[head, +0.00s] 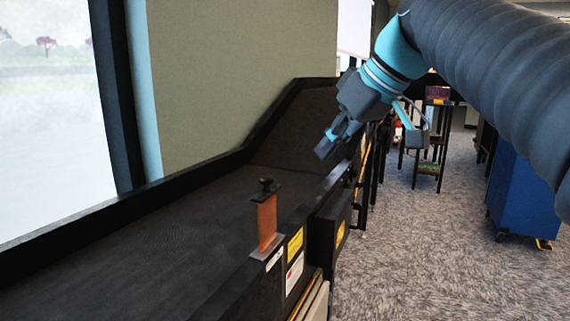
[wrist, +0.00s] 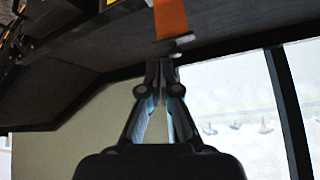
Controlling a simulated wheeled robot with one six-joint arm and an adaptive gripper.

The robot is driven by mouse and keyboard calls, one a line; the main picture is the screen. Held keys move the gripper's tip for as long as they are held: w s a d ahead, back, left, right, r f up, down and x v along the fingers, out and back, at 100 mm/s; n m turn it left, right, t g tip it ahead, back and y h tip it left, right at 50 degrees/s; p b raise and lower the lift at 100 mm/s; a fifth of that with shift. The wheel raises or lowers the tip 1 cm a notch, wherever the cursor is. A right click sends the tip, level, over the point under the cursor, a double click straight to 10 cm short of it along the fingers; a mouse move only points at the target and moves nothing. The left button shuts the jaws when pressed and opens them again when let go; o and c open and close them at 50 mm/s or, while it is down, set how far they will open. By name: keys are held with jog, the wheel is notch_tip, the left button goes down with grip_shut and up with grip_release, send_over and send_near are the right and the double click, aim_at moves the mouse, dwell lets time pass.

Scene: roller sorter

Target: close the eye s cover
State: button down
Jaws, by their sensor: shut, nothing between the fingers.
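An orange upright strip (head: 267,222) stands on a grey foot at the right edge of the black sorter bed. A dark flat piece with a round black knob (head: 266,186) tops it; this looks like the eye's cover, but I cannot tell whether it is open or shut. My gripper (head: 325,150) is shut and empty, above the bed's right edge, beyond the strip and apart from it.
The black bed (head: 120,255) runs along the wall and window and slopes up at its far end. A dark box (head: 329,226) with a yellow label hangs on its right side. A blue bin (head: 524,195) stands at right. Grey carpet (head: 430,265) is clear.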

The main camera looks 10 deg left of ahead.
jog(key=w+a+r+n+g+y, duration=0.1)
jog(key=w+a+r+n+y, duration=0.1)
jog(key=a+r+n, duration=0.3)
send_over(268, 226)
jog(key=f, duration=0.6)
jog(key=shift+s+d+b, duration=0.15)
jog(key=shift+d+b, duration=0.15)
notch_tip(268, 226, down, 2)
jog(key=shift+f+b, duration=0.25)
jog(key=shift+b, duration=0.1)
jog(key=shift+d+f, duration=0.1)
jog(key=shift+f, duration=0.65)
notch_tip(268, 226, down, 12)
jog(key=b, duration=0.9)
jog(key=shift+f, duration=0.1)
